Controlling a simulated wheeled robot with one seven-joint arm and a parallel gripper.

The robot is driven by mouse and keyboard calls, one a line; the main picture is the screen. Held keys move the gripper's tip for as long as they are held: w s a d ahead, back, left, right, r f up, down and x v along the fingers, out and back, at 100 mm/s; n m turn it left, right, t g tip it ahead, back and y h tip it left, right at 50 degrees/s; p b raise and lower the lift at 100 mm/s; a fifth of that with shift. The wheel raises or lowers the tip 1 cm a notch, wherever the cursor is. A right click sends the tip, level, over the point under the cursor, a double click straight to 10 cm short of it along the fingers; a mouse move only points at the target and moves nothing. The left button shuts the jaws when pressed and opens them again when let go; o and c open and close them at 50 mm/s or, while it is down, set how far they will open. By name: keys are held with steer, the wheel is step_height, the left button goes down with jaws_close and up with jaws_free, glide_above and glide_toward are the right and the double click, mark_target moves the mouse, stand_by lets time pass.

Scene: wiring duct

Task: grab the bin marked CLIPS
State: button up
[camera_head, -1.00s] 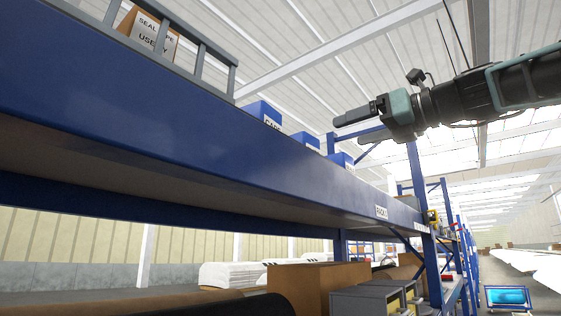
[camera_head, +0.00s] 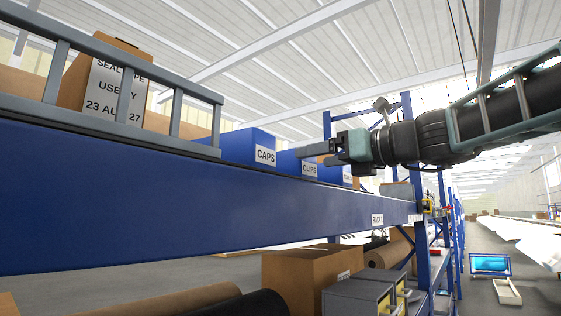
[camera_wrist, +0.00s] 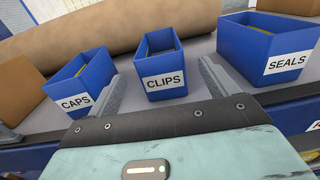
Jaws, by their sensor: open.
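The blue bin marked CLIPS (camera_wrist: 164,68) stands on the shelf, centred ahead of my gripper in the wrist view. It also shows in the head view (camera_head: 290,166), partly hidden behind the fingers. My gripper (camera_wrist: 160,82) is open and empty, with one finger toward each side of the CLIPS bin. I cannot tell whether the fingertips reach past its front face. In the head view my gripper (camera_head: 318,153) is level with the bins, on the aisle side of the shelf.
The blue CAPS bin (camera_wrist: 82,84) stands left of CLIPS and the blue SEALS bin (camera_wrist: 264,48) right. A long brown roll (camera_wrist: 120,35) lies behind them. A grey rail (camera_head: 110,118) and a carton (camera_head: 105,90) are at the head view's left. A blue beam (camera_head: 200,195) fronts the shelf.

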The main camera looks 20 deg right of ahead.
mark_target(310, 159)
steer(key=x, duration=0.3)
steer(key=shift+w+p, duration=0.1)
steer(key=shift+p, duration=0.3)
steer(key=shift+w+a+r+p, duration=0.1)
steer(key=shift+w+a+p, duration=0.15)
steer(key=shift+w+p, duration=0.2)
steer(key=p+x, duration=0.2)
steer(key=x, duration=0.2)
steer(key=shift+w+a, duration=0.15)
steer(key=c, duration=1.2)
steer(key=shift+o, duration=0.2)
